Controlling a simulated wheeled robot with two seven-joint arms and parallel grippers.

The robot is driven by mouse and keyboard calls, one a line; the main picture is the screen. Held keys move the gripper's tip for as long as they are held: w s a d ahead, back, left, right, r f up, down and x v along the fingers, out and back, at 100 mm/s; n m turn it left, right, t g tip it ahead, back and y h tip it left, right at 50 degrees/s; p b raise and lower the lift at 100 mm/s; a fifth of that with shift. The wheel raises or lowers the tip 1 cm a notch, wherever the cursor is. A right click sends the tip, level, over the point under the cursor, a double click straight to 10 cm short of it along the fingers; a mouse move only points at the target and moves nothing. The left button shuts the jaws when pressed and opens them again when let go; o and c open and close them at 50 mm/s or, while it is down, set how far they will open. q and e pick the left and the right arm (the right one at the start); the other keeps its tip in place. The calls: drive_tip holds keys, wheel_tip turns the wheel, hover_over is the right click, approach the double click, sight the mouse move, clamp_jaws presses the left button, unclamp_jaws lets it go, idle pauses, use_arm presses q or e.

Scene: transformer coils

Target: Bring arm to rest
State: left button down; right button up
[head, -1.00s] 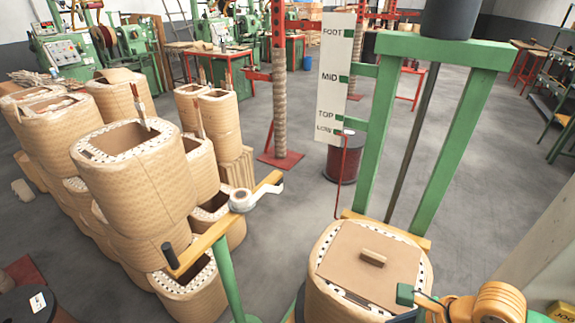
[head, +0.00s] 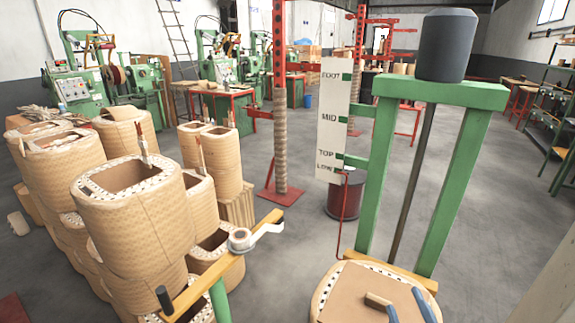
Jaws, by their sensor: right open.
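Of my right gripper (head: 408,307), only the two blue fingertips show, at the bottom edge of the head view. They are apart, with nothing seen between them. They are over or beside the tan board on the coil (head: 329,283) in the green press frame (head: 462,180), close to its small wooden block (head: 377,300). I cannot tell whether they touch it. The rest of the right arm is out of view. My left gripper is not in view.
Paper-wrapped coils (head: 135,225) are stacked at the left. A yellow bar (head: 215,275) with a white tape roll (head: 241,240) stands before them. A scale board (head: 333,120) hangs by the frame. Grey floor (head: 290,235) is clear between.

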drive_tip(key=s+a+f+m+g+y, duration=0.1)
drive_tip(key=s+a+f+m+g, duration=0.25)
drive_tip(key=s+f+g, duration=0.4)
drive_tip(key=s+a+f+m+g+y, duration=0.15)
drive_tip(key=s+f+m+g, duration=0.3)
drive_tip(key=s+f, duration=0.55)
wheel_tip(320, 180, down, 15)
drive_tip(key=n+g, duration=0.1)
drive_tip(key=s+d+f+g, duration=0.1)
drive_tip(key=s+d+f, duration=0.1)
drive_tip(key=s+f, duration=0.9)
drive_tip(key=s, duration=0.3)
drive_tip(key=shift+d+f+n+g, duration=0.2)
drive_tip(key=shift+f+n+g, duration=0.1)
drive_tip(key=shift+f+g, duration=0.1)
drive_tip(key=shift+h, duration=0.25)
